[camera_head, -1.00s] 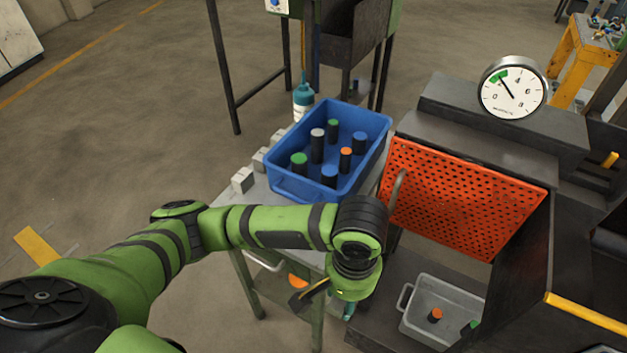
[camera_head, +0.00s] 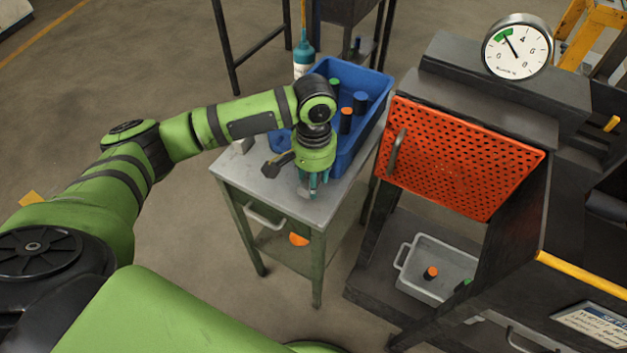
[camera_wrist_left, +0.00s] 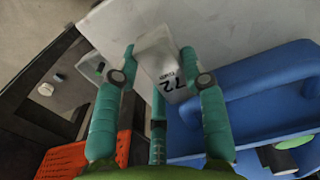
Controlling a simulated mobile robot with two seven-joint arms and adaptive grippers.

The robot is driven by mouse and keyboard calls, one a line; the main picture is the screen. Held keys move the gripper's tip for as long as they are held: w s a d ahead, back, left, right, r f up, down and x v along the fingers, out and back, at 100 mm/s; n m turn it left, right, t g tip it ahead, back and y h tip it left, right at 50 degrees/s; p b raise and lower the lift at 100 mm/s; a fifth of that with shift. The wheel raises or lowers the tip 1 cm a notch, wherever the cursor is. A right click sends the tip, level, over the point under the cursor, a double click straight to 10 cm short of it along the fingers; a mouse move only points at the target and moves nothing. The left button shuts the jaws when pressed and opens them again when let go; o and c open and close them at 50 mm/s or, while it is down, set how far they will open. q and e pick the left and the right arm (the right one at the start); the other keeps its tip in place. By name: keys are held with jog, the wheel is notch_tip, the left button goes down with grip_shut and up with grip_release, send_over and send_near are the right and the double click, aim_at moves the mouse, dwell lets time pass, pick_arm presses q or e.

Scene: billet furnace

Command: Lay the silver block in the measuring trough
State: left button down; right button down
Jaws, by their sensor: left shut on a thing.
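The silver block (camera_wrist_left: 158,62) is a pale grey bar marked 72 in the left wrist view, between the teal fingers of my left gripper (camera_wrist_left: 160,78). The fingers are shut on it. In the head view my left gripper (camera_head: 312,188) points down over the front part of the grey table, in front of the blue crate. There the block is largely hidden by the fingers, and I cannot tell whether it touches the tabletop. I cannot make out a measuring trough in either view. My right gripper is not in view.
A blue crate (camera_head: 368,135) with several dark, colour-topped cylinders stands on the grey table (camera_head: 240,180). A teal bottle (camera_head: 304,55) is behind it. To the right are an orange perforated door (camera_head: 465,160), a dial gauge (camera_head: 517,47) and a low grey bin (camera_head: 445,257).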

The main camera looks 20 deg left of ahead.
pick_arm(q)
jog(key=shift+f, duration=0.7)
jog(key=shift+f, duration=0.1)
jog(key=c, duration=0.7)
grip_release()
